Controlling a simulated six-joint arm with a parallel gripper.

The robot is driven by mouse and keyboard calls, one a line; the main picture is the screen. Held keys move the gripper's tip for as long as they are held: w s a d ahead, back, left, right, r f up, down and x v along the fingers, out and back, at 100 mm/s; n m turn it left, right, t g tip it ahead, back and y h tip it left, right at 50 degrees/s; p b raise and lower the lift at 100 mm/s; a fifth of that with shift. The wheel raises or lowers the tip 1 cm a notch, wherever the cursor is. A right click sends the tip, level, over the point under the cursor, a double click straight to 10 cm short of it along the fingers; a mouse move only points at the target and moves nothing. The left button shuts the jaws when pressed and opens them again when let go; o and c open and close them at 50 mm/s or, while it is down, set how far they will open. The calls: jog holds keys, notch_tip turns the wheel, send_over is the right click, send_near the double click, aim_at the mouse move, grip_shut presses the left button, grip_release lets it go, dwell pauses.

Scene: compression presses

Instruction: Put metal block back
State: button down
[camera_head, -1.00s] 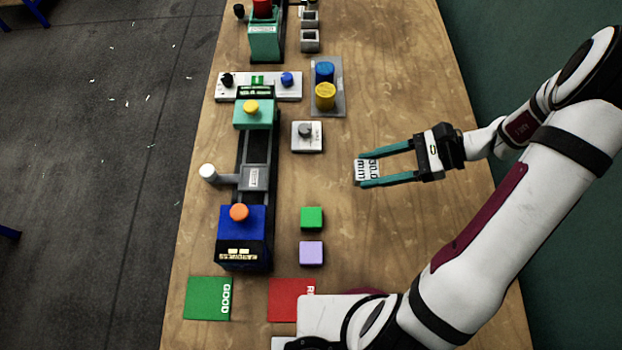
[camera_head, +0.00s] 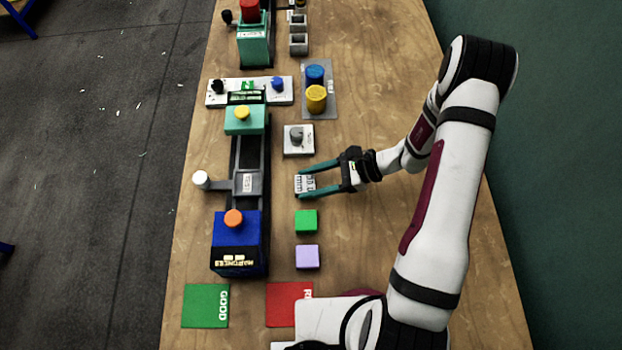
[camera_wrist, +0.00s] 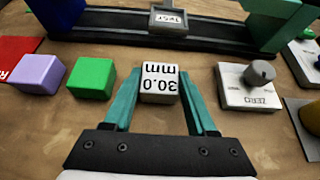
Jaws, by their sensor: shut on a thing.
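The metal block (camera_head: 304,183), labelled "30.0 mm", sits between the teal fingers of my gripper (camera_head: 312,181). The gripper is shut on it. In the wrist view the block (camera_wrist: 159,83) shows its label upside down between the two fingertips (camera_wrist: 160,92). It is in line with the green cube (camera_head: 306,221) and the purple cube (camera_head: 307,257), just beyond the green cube. I cannot tell whether the block touches the table.
The white ZERO knob box (camera_head: 298,141) stands just beyond the block. The press with the blue end (camera_head: 236,240) and grey TEST platform (camera_head: 248,184) runs along the left. Green GOOD (camera_head: 205,306) and red (camera_head: 288,303) mats lie at the front. Table at right is clear.

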jog(key=shift+c, duration=1)
grip_release()
jog(key=shift+d+r, duration=0.1)
jog(key=shift+r, duration=0.1)
jog(key=r+v, duration=0.1)
jog(key=v, duration=1.1)
jog(key=s+a+r+n+g+h, duration=0.3)
jog(key=s+a+r+n+h, duration=0.3)
jog(key=r, duration=0.4)
jog(key=s+r+n+t+h, duration=0.2)
jog(key=s+r+n+h, duration=0.2)
jog(key=s, duration=0.8)
jog(key=shift+s+d+n+t, duration=0.25)
jog(key=shift+s+n+t, duration=0.15)
jog(key=shift+n, duration=0.8)
jog(key=shift+r, duration=0.1)
